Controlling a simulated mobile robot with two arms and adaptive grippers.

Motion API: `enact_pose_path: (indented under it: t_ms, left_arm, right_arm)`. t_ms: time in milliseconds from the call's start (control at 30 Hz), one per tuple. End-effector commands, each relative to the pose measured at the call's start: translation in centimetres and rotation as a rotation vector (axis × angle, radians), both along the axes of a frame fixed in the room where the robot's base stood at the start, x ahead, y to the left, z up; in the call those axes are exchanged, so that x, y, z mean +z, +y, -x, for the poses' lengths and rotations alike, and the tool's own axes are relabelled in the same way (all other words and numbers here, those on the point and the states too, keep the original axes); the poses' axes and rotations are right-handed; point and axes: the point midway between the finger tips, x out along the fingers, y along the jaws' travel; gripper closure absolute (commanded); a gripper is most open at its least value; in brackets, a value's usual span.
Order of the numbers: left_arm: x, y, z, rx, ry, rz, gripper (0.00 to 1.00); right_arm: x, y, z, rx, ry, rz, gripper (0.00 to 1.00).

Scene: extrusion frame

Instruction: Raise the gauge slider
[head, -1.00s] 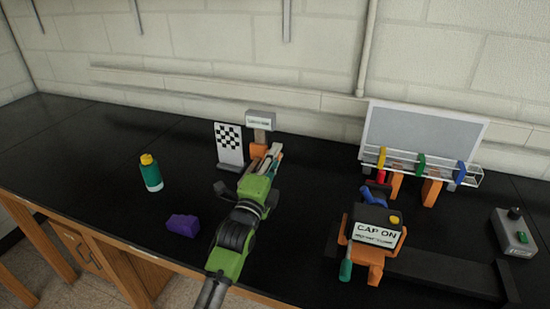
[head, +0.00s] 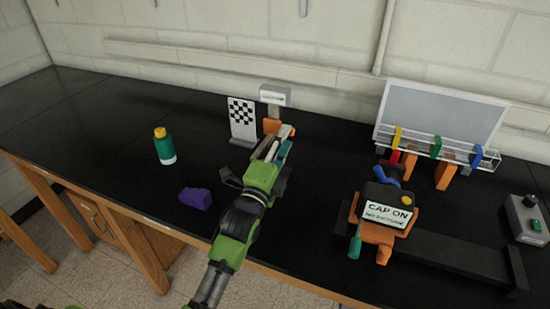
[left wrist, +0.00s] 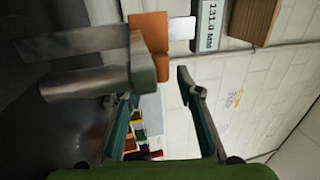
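The gauge (head: 275,96) stands at the back of the bench, with a grey display head on a post and an orange part (head: 270,126) below. In the left wrist view the display (left wrist: 207,25) reads about 131.0 mm, and an orange block (left wrist: 150,35) shows beside a white piece (left wrist: 182,28). I cannot tell for sure which part is the slider. My left gripper (head: 281,138) is at the gauge's orange part and partly covers it. In the wrist view its fingers (left wrist: 164,72) are apart, with orange just beyond them; contact is unclear. My right gripper is not in view.
A checkered panel (head: 242,118) stands close left of the gauge. A green bottle (head: 164,147) and a purple block (head: 195,198) are further left. A "CAP ON" sign (head: 388,213), a clear rack (head: 460,153) and a grey button box (head: 527,219) are on the right.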

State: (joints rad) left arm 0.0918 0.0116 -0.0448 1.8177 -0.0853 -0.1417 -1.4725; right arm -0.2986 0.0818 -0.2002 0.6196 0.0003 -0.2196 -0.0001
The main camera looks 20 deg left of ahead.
Motion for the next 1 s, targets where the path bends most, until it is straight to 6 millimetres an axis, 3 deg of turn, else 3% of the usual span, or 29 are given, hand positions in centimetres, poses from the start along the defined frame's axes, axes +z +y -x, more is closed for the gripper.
enact_pose_path:
  t_ms: [200, 400, 1000]
  left_arm:
    - [-1.1, 0.2, 4.6, 0.0, 0.004, -0.001, 0.67]
    - [-1.5, 0.3, 7.2, 0.0, 0.001, -0.001, 0.67]
    - [-1.6, 0.3, 8.1, 0.0, 0.0, -0.001, 0.67]
  right_arm:
    - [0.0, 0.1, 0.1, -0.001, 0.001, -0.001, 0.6]
    - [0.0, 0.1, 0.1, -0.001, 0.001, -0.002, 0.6]
    - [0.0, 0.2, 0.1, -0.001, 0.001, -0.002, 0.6]
